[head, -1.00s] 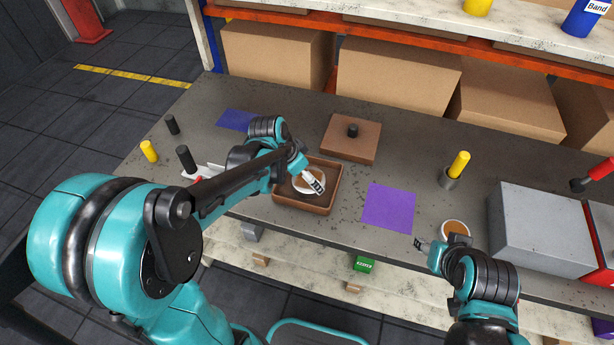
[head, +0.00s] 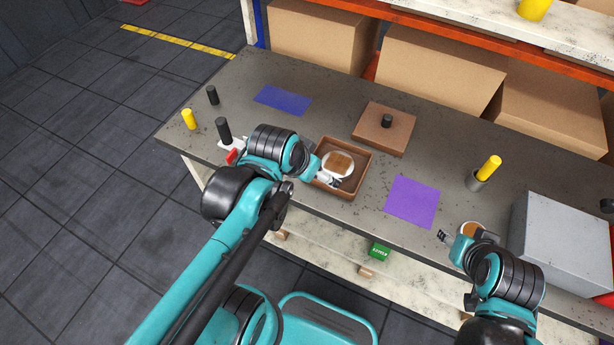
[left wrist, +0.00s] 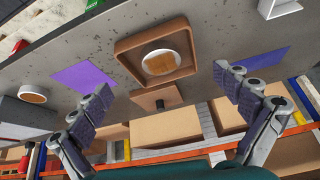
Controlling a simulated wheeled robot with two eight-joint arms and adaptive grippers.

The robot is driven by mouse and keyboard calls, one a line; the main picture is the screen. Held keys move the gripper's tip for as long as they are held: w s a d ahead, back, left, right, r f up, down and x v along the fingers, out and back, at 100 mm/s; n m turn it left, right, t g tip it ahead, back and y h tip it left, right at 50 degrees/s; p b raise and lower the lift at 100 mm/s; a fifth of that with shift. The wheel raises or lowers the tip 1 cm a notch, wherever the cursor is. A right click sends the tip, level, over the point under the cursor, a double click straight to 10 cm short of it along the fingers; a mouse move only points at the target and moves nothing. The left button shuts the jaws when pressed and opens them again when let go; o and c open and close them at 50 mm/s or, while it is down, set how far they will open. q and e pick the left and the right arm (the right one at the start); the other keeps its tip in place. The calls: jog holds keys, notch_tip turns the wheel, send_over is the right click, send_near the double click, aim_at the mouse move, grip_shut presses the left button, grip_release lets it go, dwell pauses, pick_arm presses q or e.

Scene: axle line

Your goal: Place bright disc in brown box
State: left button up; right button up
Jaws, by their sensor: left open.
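The open brown box (head: 363,177) stands on the grey bench, and its rim also shows in the left wrist view (left wrist: 121,55). A round disc with a white rim and orange-brown top (head: 338,162) lies inside it, also visible in the left wrist view (left wrist: 160,64). My left gripper (head: 330,180) is at the box's near left side. In the left wrist view its fingers (left wrist: 165,85) are wide apart with nothing between them. My right gripper (head: 444,237) is beside a second, similar disc (head: 470,229) on the bench; its jaw opening is too small to judge.
A brown lid with black knob (head: 398,137) lies behind the box. A purple mat (head: 412,202) lies to its right, a blue mat (head: 283,99) to its back left. A yellow peg (head: 489,167) stands in a holder. A grey case (head: 560,245) is at the right.

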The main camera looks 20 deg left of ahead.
pick_arm(q)
jog(key=s+n, duration=0.1)
jog(key=s+n+t, duration=0.1)
jog(key=s, duration=0.1)
jog(key=shift+a+f+y, duration=0.1)
jog(key=shift+f+y, duration=0.2)
jog(key=shift+f, duration=0.1)
jog(key=shift+f, duration=0.1)
